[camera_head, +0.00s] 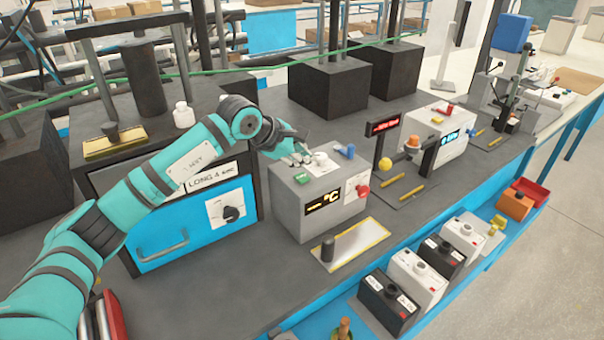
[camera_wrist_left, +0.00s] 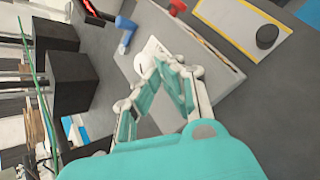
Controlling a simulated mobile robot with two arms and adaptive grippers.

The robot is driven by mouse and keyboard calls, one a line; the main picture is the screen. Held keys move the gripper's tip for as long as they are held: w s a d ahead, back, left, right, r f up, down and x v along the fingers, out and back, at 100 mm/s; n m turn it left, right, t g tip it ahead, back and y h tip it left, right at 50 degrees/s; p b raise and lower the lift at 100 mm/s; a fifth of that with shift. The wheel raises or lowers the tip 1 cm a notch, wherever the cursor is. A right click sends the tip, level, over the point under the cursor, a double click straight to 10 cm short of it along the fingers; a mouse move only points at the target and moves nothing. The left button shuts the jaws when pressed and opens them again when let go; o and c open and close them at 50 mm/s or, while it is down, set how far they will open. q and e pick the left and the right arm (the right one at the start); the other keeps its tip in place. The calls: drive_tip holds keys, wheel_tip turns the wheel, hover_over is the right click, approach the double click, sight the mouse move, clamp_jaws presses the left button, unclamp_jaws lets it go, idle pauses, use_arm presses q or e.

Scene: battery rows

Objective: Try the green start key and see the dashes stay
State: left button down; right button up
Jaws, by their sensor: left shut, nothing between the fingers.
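The box's front has a black display (camera_head: 325,201) with yellow marks. I can make out "°C", but any dashes are too small to read. A red knob (camera_head: 362,190) is to the display's right. My left gripper (camera_head: 300,153) is shut and empty over the back of the box top, behind the green key, near a white round cap (camera_head: 320,158). In the left wrist view my gripper (camera_wrist_left: 166,62) is beside that cap (camera_wrist_left: 144,64); the green key does not show there. My right gripper is out of view.
A blue lever (camera_head: 346,152) rises at the back right of the box top. A blue-fronted oven (camera_head: 190,235) stands left. A yellow-edged plate (camera_head: 365,240) with a black peg lies in front. Several batteries (camera_head: 415,275) line the blue front shelf. A green cable (camera_head: 250,67) crosses behind.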

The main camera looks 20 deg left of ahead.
sight(304, 178)
use_arm(q)
drive_tip(key=shift+r+p, duration=0.55)
drive_tip(key=shift+r, duration=1)
